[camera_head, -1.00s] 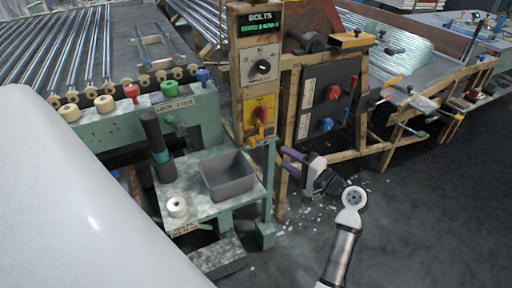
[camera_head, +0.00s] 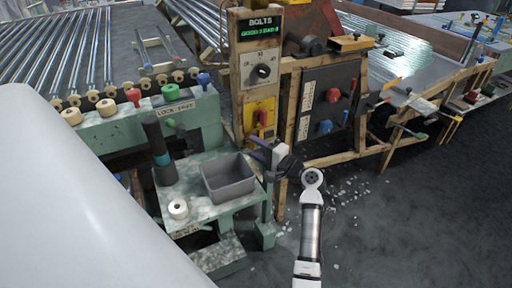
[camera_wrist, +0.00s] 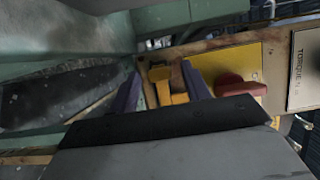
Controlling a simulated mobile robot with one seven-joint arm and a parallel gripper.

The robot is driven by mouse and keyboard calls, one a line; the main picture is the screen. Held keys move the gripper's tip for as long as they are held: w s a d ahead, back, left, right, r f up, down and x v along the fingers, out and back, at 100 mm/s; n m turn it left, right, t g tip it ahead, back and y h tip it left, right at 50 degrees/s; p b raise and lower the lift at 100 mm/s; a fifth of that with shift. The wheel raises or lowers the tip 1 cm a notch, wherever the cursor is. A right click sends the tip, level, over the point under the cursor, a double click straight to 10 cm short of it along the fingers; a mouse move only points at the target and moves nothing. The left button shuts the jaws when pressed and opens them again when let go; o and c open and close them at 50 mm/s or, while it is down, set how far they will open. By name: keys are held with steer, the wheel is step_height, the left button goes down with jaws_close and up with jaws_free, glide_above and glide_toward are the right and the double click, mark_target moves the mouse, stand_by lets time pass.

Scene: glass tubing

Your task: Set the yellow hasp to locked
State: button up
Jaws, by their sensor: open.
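My gripper is open, and I cannot tell whether a finger touches the hasp. In the head view my gripper (camera_head: 256,147) is just below the yellow plate (camera_head: 257,105) and hides most of the hasp. A red knob (camera_wrist: 241,86) sits beside the hasp; it also shows in the head view (camera_head: 263,118).
Above the plate is a black dial (camera_head: 262,71) under the BOLTS display (camera_head: 260,27). A grey bin (camera_head: 229,178) stands on the green bench to the left. A dark panel (camera_head: 328,100) with red and blue knobs is to the right.

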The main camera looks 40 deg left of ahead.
steer(key=shift+a, duration=0.25)
jaws_close()
steer(key=shift+w+d, duration=0.1)
steer(key=shift+w+d+b, duration=0.25)
steer(key=shift+w+b, duration=0.05)
steer(key=shift+w, duration=0.35)
steer(key=shift+w+d+b, duration=0.25)
steer(key=shift+w, duration=0.35)
jaws_free()
